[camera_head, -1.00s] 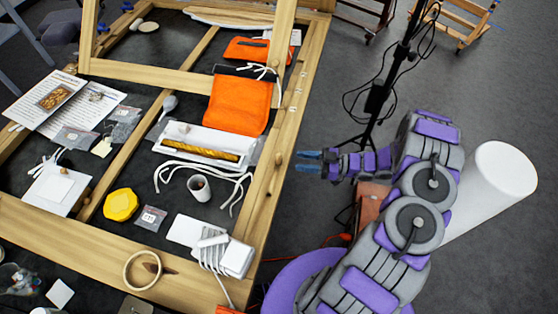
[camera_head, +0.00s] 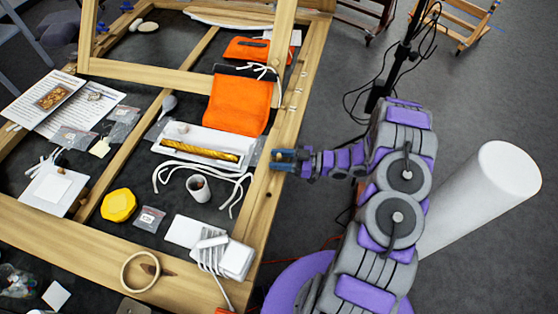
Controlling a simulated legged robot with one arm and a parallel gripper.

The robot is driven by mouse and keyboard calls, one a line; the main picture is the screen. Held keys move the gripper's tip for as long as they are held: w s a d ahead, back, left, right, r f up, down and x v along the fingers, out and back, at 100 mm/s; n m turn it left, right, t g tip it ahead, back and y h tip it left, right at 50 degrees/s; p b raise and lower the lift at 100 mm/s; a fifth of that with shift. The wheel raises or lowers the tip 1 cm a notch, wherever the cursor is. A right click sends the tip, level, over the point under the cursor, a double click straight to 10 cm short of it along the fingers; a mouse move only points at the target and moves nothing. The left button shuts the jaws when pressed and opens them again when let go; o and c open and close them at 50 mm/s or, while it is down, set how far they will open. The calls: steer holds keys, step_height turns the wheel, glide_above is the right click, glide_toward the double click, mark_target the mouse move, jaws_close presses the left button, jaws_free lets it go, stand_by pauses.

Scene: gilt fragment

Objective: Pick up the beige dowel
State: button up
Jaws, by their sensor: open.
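A small beige piece that looks like the dowel (camera_head: 278,155) stands on the right rail of the wooden frame. My gripper (camera_head: 281,159) reaches in from the right, with its blue-grey fingers open at this piece. The fingers partly hide it, and I cannot tell whether they touch it.
The wooden frame (camera_head: 262,200) lies around many items. Left of my gripper are a white tray (camera_head: 240,139) with a gold moulding strip (camera_head: 200,151), white cord (camera_head: 235,178), a cup (camera_head: 198,188) and an orange cloth (camera_head: 238,103). Floor to the right holds a black stand (camera_head: 388,75) and white cylinder (camera_head: 490,190).

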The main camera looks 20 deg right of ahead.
jaws_close()
stand_by(0.3)
steer(key=shift+d+r, duration=0.1)
steer(key=shift+r, duration=0.55)
steer(key=shift+s+r+p, duration=0.25)
steer(key=shift+s+r, duration=0.1)
steer(key=shift+r, duration=0.25)
steer(key=shift+s+r+p, duration=0.25)
steer(key=shift+s+r, duration=0.05)
steer(key=shift+r, duration=0.3)
steer(key=s+r+p, duration=0.1)
steer(key=s, duration=1.3)
steer(key=shift+s+r, duration=0.15)
steer(key=shift+s, duration=0.25)
